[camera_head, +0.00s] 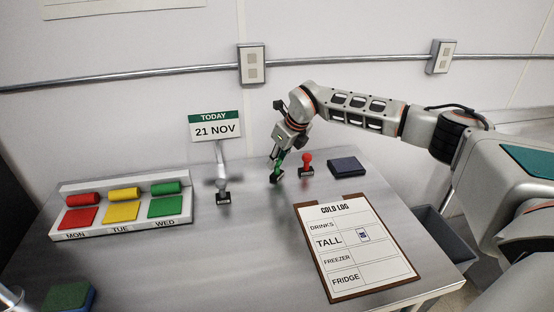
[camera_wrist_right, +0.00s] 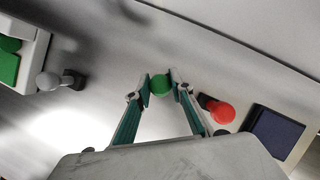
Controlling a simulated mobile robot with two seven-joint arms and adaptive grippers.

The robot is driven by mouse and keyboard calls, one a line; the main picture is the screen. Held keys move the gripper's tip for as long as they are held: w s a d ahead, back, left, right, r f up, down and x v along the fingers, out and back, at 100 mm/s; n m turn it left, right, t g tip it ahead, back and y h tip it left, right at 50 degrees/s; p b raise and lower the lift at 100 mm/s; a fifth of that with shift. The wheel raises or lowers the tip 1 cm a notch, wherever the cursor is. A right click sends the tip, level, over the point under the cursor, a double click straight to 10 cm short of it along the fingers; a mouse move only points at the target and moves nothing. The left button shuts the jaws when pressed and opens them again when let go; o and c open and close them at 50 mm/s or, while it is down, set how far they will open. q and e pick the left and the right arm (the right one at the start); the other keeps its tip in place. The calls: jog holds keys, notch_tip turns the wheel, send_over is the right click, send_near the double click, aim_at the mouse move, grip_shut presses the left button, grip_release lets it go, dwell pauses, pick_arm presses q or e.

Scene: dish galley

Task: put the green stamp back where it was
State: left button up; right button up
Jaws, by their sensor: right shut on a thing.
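The green stamp (camera_head: 278,172) is held in my right gripper (camera_head: 279,154), with its dark base below the fingers and slightly tilted. I cannot tell whether the base touches the table. In the right wrist view its round green knob (camera_wrist_right: 161,85) sits between the two fingertips of the gripper (camera_wrist_right: 160,84), which are closed on it. The green stamp is between a grey stamp (camera_head: 223,192) on its left and a red stamp (camera_head: 306,164) on its right. The red stamp (camera_wrist_right: 221,111) also shows close by in the wrist view.
A dark ink pad (camera_head: 347,167) lies right of the red stamp. A clipboard (camera_head: 389,279) has a small mark in its TALL row. A date sign (camera_head: 215,128) stands behind the grey stamp. A day rack (camera_head: 100,223) with coloured rolls is at left. The front middle is clear.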

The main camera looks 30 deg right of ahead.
jog(key=o, duration=0.9)
jog(key=shift+r, duration=0.25)
jog(key=v, duration=1.2)
jog(key=shift+b, duration=0.3)
jog(key=shift+f, duration=0.1)
